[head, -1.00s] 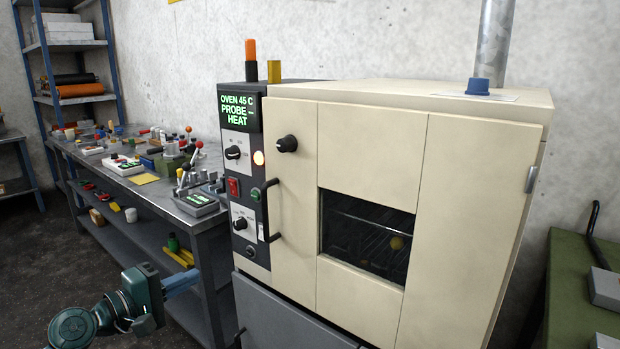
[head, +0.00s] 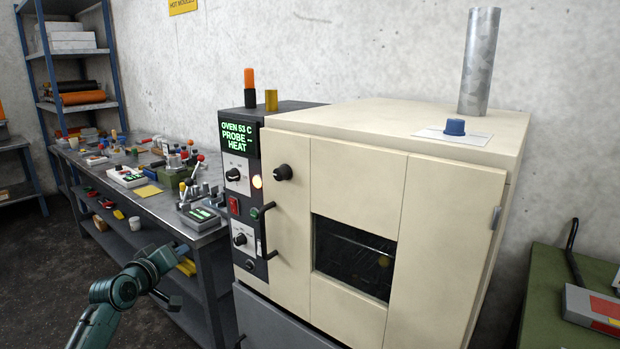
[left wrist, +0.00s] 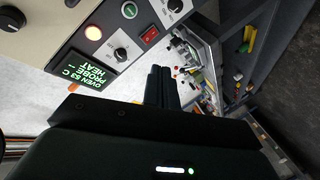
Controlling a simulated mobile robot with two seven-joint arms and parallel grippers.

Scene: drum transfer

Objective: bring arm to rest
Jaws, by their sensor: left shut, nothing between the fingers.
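My left gripper (head: 181,249) is in the lower left of the head view, in front of the workbench and left of the oven (head: 350,150). In the left wrist view its two dark fingers (left wrist: 160,72) are together with nothing between them. They are apart from the oven's control panel (left wrist: 128,45). The cream oven's door is closed, and a yellowish thing shows dimly behind its window (head: 353,257). The green display (head: 238,139) reads "OVEN 53 C PROBE -- HEAT". My right gripper is not in view.
A metal workbench (head: 150,199) holding many small tools and devices runs along the left. A blue-framed shelf (head: 75,107) stands behind it. A green table (head: 545,300) with a grey and red device (head: 596,309) is at the right. Dark floor (head: 30,265) lies open at lower left.

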